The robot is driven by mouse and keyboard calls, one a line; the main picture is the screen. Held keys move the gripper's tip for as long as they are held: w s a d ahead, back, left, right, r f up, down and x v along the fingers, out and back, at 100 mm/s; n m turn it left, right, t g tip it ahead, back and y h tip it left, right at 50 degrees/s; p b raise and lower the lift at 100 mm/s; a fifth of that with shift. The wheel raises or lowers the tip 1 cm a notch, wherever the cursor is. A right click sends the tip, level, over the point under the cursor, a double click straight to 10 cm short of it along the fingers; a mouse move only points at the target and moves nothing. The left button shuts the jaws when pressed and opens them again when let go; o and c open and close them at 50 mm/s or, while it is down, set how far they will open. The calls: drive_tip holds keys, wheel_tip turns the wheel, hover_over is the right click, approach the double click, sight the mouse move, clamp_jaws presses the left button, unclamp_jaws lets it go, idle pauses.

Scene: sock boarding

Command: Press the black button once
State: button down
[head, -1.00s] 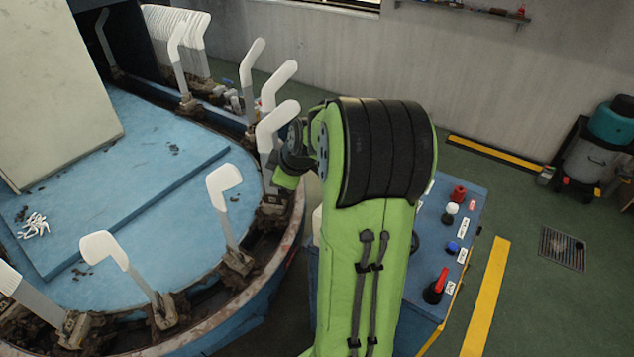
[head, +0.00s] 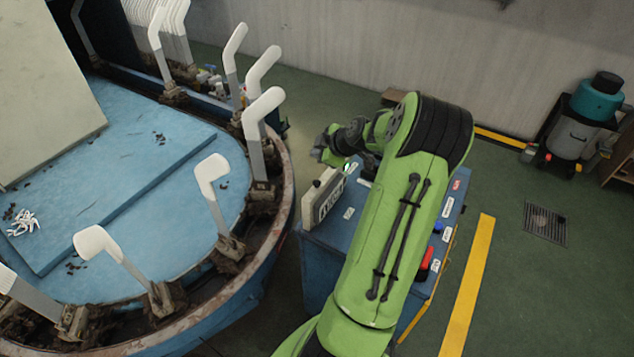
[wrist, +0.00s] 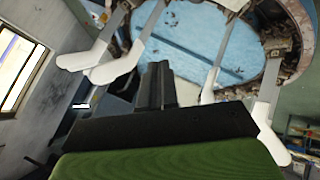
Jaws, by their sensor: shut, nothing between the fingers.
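The blue control box (head: 325,262) stands right of the round blue machine, partly covered by my arm. In the head view, the green end of my arm hangs over the far left side of the box, and the fingers are hard to make out.
The round machine (head: 262,268) with upright white sock boards (head: 212,175) lies close on the left. A small labelled panel (head: 322,197) rises at the box's left edge. A teal and grey vacuum (head: 590,125) stands far right. The floor right of the box is clear.

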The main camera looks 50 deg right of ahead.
sight(319, 184)
wheel_tip(319, 184, down, 8)
drive_tip(key=b, duration=0.5)
drive_tip(key=shift+r, duration=0.15)
idle(1.6)
drive_tip(key=shift+f+b, duration=0.45)
drive_tip(key=shift+b, duration=0.4)
drive_tip(key=shift+f+b, duration=0.6)
drive_tip(key=shift+b, duration=0.15)
drive_tip(key=shift+r, duration=0.1)
idle(0.5)
drive_tip(key=shift+r+p, duration=0.45)
drive_tip(key=shift+r, duration=0.5)
